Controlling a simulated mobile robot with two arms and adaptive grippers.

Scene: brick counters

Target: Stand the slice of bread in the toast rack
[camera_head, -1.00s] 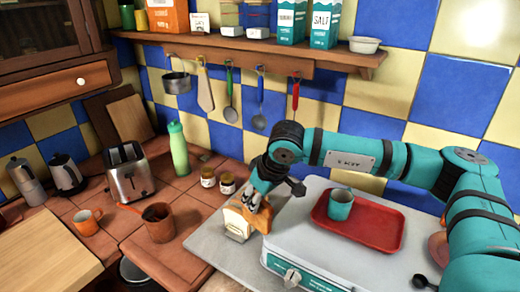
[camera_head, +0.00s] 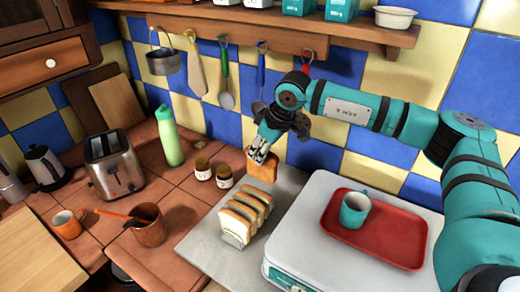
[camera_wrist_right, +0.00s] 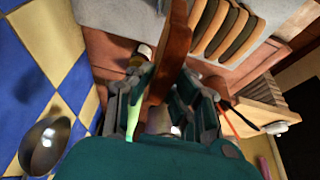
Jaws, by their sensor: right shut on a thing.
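My right gripper (camera_head: 262,152) is shut on a slice of bread (camera_head: 262,171), held behind the toast rack in the head view. In the right wrist view the slice (camera_wrist_right: 178,45) shows as a brown crust edge between the fingers (camera_wrist_right: 165,100). The toast rack (camera_head: 234,240) stands on the grey slab, with several slices in it. Its slices also show in the wrist view, right of the held slice and apart from it. Most of the rack's frame is hidden by the slices. My left gripper is not in view.
Two small jars (camera_head: 213,172) stand left of the held slice. A white appliance (camera_head: 300,225) with a red tray (camera_head: 400,241) and teal mug (camera_head: 355,209) is right of the rack. A toaster (camera_head: 115,166) and brown pot (camera_head: 148,226) stand left. Utensils hang above.

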